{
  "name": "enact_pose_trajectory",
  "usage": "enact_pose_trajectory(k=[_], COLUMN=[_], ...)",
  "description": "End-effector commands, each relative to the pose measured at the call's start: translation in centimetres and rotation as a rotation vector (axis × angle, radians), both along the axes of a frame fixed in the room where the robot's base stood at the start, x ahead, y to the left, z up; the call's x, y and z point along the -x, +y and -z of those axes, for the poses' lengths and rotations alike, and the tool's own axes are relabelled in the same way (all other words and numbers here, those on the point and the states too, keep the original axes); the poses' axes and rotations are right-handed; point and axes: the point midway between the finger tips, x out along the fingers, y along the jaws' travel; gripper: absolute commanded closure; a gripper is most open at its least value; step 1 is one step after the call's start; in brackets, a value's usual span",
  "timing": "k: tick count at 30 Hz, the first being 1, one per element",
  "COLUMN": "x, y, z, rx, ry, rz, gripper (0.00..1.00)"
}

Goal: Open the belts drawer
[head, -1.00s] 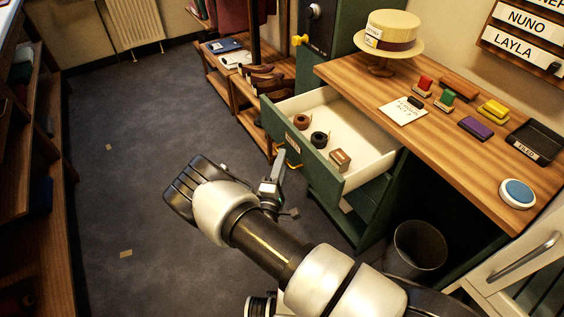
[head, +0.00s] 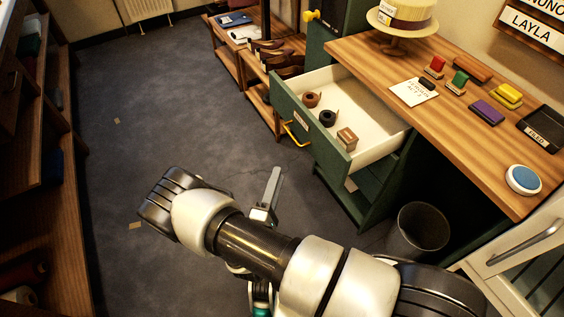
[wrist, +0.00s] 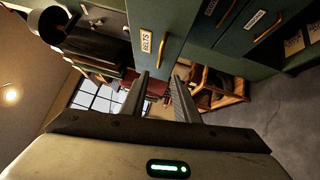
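The belts drawer (head: 372,150) is pulled out from the green cabinet, and its white inside shows in the head view. Rolled brown and black belts and a small brown box (head: 347,139) lie in it. Its yellow handle (head: 295,133) is on the green front. In the wrist view the front carries a BELTS label (wrist: 146,41) beside the handle (wrist: 160,49). My gripper (wrist: 160,88) is open, with nothing visible between its fingers. In the head view one finger (head: 270,187) shows, apart from the handle, on its near side.
Other labelled drawers (wrist: 235,20) with yellow handles show in the wrist view. A wooden tabletop (head: 400,65) holds a hat, stamps and a blue button. A dark bin (head: 420,230) stands right of my arm. A wooden shoe rack (head: 262,95) is behind.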

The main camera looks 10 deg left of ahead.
Motion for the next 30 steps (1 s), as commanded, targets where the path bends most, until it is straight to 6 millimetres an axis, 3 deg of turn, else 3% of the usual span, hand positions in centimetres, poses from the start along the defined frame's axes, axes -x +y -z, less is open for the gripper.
enact_pose_trajectory(k=[7,24,27,30], x=[2.2,2.3,1.7,0.3], y=[0.3,0.3,0.0,-1.4], z=[0.3,0.2,-0.8,-3.9], rx=[-0.001,-0.001,-0.005,-0.016], ry=[0.000,-0.001,-0.002,0.000], rz=[0.001,0.003,0.046,0.177], gripper=[0.72,0.72,0.72,0.72])
